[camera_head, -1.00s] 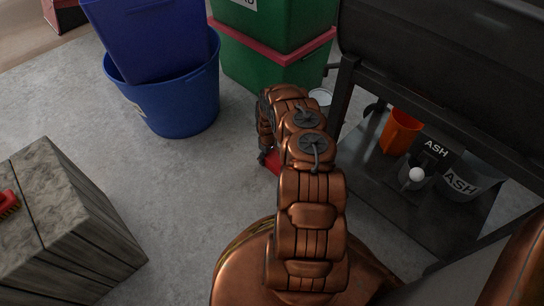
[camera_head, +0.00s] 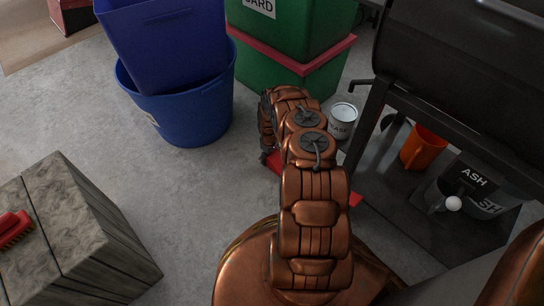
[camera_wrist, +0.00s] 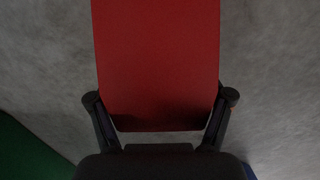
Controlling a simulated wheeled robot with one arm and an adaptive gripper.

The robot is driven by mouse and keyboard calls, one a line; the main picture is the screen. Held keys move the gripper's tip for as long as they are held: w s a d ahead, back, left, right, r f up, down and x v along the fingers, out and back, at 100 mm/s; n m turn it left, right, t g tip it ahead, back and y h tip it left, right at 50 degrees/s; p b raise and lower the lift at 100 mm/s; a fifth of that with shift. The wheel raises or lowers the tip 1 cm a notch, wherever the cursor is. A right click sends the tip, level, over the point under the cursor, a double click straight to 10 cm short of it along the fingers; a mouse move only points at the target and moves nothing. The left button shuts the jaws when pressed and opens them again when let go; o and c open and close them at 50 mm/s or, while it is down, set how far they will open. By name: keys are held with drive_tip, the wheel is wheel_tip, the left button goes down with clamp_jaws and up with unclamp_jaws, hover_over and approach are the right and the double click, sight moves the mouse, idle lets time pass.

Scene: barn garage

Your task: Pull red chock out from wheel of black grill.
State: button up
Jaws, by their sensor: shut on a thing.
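The red chock (camera_wrist: 157,62) fills the upper middle of the wrist view, and the dark fingers of my gripper (camera_wrist: 160,115) are on either side of its near end. My gripper is shut on it. The black grill (camera_head: 455,62) stands at the right on a dark frame. I cannot tell whether the chock touches a wheel.
Blue tubs (camera_head: 190,115) and green bins (camera_head: 285,78) stand behind my arm. A paint can (camera_head: 342,122) is beside the grill leg.

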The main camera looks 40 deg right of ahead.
drive_tip(key=shift+w, duration=0.55)
drive_tip(key=o, duration=1.6)
drive_tip(key=shift+s+d, duration=0.1)
drive_tip(key=shift+o, duration=0.2)
drive_tip(key=shift+r, duration=6)
